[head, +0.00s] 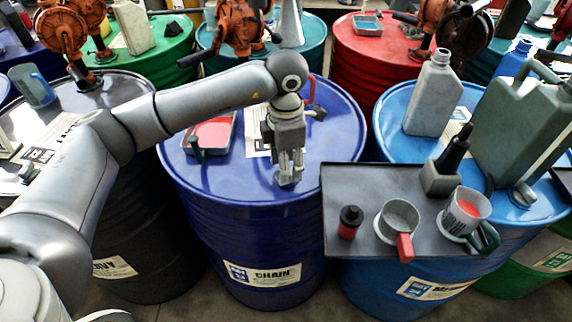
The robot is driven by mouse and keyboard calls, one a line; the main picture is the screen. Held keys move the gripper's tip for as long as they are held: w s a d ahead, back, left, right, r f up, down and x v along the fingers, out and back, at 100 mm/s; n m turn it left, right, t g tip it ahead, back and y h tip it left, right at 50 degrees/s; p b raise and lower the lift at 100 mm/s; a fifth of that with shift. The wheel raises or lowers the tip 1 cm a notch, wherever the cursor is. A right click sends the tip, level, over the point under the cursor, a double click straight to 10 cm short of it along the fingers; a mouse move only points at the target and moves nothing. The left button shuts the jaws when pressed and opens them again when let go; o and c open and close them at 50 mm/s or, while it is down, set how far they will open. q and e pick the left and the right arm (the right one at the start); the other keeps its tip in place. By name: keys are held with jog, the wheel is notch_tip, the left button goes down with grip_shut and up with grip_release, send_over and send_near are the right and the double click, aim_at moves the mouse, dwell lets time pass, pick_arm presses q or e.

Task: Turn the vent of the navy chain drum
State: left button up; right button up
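The navy chain drum (225,230) stands upright in the middle of the head view, with a white "CHAIN" label (263,274) on its front. My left gripper (291,174) points down at the right half of the drum's top. Its fingers are close together, with a small grey fitting (289,182), apparently the vent, at their tips. The fingers hide most of it, so I cannot tell whether they grip it. My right gripper is not in view.
A tray of red liquid (211,134) sits on the drum's top, left of my gripper. A dark shelf (340,205) with a small bottle, measuring cups and a black-nozzled can adjoins the drum at right. Blue (385,110), black and red drums crowd around, several carrying pumps and cans.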

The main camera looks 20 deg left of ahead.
pick_arm(q)
jog(key=shift+r, duration=0.1)
jog(key=o, duration=1)
notch_tip(320, 180, up, 12)
jog(key=shift+f, duration=0.1)
dwell(0.5)
